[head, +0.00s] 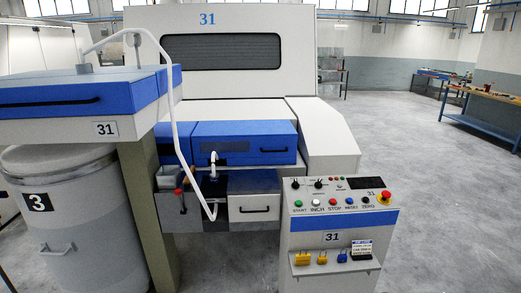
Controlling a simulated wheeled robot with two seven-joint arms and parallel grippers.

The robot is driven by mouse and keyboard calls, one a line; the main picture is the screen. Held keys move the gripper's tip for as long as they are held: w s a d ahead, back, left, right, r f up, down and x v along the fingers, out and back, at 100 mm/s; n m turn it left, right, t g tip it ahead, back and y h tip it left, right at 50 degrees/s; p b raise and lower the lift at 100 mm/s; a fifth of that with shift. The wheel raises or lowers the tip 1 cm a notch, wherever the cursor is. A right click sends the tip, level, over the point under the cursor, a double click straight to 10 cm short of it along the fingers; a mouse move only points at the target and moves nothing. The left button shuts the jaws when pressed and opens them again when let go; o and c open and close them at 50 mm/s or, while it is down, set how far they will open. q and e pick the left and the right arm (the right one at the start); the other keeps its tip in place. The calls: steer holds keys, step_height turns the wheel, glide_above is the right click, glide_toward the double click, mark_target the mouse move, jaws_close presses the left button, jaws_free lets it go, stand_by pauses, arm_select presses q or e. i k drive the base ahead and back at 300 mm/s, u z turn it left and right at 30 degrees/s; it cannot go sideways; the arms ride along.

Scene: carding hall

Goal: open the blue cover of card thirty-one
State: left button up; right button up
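Card thirty-one (222,70) is a large white machine with a blue 31 at the top and a dark window. A blue cover (246,131) spans its front at mid height, with a black handle (276,150) at its lower right; it looks shut. A narrower blue panel (172,143) adjoins it on the left. A blue-sided top (100,97) with a long black handle sits on the white unit at the left, also marked 31. Neither of my grippers is in view.
A control stand (337,237) with buttons, a red emergency knob and hanging padlocks stands front right. A white bent tube (173,105) runs from the left unit to the front of the card. A grey can (66,215) stands below left. Floor at right is clear.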

mark_target(243, 142)
steer(key=z, duration=0.15)
steer(key=i, duration=1.15)
steer(key=u, duration=0.3)
